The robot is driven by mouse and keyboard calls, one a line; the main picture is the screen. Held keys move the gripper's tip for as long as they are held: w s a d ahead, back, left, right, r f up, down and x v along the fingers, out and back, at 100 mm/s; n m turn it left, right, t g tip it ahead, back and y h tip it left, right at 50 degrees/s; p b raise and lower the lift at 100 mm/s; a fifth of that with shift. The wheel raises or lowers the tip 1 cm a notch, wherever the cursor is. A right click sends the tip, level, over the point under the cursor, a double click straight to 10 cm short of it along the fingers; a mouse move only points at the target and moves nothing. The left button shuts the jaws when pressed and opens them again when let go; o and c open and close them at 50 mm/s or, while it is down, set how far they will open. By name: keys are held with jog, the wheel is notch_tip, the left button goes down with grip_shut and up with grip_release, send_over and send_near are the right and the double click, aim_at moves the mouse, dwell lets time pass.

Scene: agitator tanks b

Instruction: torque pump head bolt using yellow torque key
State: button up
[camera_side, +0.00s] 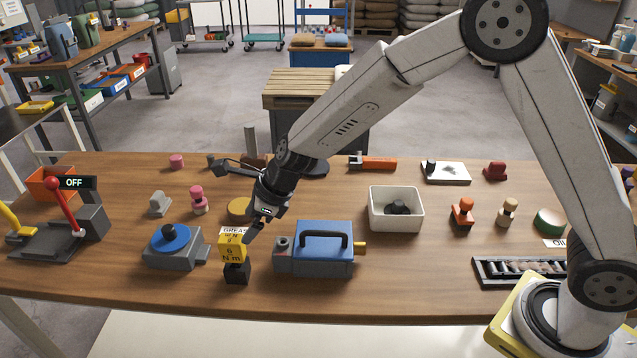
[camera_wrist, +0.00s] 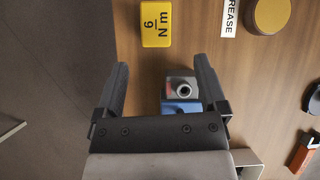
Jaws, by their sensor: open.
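The yellow torque key (camera_side: 233,245), marked 6 N m, stands upright in a black block near the table's front edge. The wrist view shows the yellow key (camera_wrist: 157,24) from above, beyond my fingertips. The blue pump (camera_side: 325,243) with a black handle lies right of it. Its grey head end, with a round bolt (camera_wrist: 183,89), faces the key. My gripper (camera_side: 258,224) is open and empty, above the table between key and pump. In the wrist view the bolt shows between the fingers of my gripper (camera_wrist: 163,75), nearer the right one. Most of the pump is hidden there.
A white bin (camera_side: 395,209) stands behind the pump, to the right.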

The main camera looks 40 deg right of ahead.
aim_at(231, 238)
jog(key=shift+w+a+f+m, duration=0.15)
jog(key=shift+w+a+m, duration=0.3)
jog(key=shift+a+m, duration=0.25)
jog(key=shift+x, duration=1.3)
jog(key=shift+w+f, duration=0.1)
jog(key=shift+x, duration=2.4)
jog(key=shift+a, duration=0.1)
grip_shut()
